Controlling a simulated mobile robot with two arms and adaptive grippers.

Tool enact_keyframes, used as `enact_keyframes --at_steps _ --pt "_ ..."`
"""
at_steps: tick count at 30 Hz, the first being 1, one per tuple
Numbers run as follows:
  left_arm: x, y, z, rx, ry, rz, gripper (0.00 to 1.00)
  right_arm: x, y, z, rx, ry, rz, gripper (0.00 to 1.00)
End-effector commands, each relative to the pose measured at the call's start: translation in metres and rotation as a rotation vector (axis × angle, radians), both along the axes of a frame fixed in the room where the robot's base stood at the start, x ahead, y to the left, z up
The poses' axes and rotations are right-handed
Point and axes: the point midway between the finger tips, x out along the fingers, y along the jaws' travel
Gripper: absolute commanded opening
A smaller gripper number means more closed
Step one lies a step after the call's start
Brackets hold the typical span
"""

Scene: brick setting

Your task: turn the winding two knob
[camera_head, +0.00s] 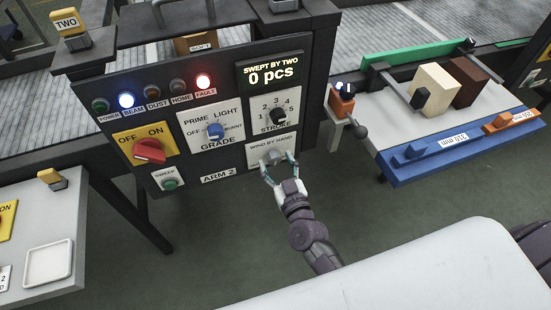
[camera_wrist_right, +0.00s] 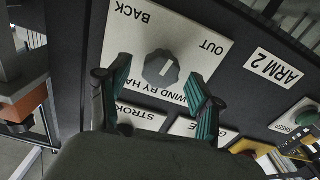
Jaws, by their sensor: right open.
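The winding knob (camera_wrist_right: 161,68) is a dark grey knob with a pale pointer line, on a white plate marked WIND BY HAND, BACK and OUT. In the head view the knob (camera_head: 272,156) is at the lower right of the dark control panel, partly hidden by my right gripper. My right gripper (camera_head: 278,167) is open at this plate. In the right wrist view its two teal-padded fingers (camera_wrist_right: 158,92) stand apart on either side of the knob. I cannot tell whether they touch it. My left gripper is not in view.
The panel (camera_head: 218,98) also carries a STROKE dial (camera_head: 277,116), a blue GRADE knob (camera_head: 215,131), a red OFF/ON switch (camera_head: 150,150) and a green SWEEP button (camera_head: 169,183). A blue-edged table (camera_head: 460,153) with blocks is at the right. Green floor is free below.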

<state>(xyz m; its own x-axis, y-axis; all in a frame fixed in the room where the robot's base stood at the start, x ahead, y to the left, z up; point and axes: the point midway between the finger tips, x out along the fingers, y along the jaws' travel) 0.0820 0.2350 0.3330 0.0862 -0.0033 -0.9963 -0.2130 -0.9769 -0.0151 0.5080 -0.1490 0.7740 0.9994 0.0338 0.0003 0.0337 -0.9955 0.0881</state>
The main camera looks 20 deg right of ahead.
Motion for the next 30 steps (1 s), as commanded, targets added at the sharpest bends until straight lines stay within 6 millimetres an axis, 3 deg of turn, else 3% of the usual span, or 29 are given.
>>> enact_keyframes --at_steps 4,13,24,30 --pt "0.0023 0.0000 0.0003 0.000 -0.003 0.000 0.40 0.0102 0.0003 0.0000 0.000 0.000 0.000 0.65" --pt "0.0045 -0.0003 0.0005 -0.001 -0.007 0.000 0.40 0.0117 0.0004 -0.0002 0.000 0.001 0.000 0.65" --pt "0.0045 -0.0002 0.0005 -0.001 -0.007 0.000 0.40 0.0115 0.0004 -0.0002 0.000 0.001 0.000 0.05" --pt "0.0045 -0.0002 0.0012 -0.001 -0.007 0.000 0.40 0.0115 0.0002 0.0000 0.015 0.002 0.000 0.05"
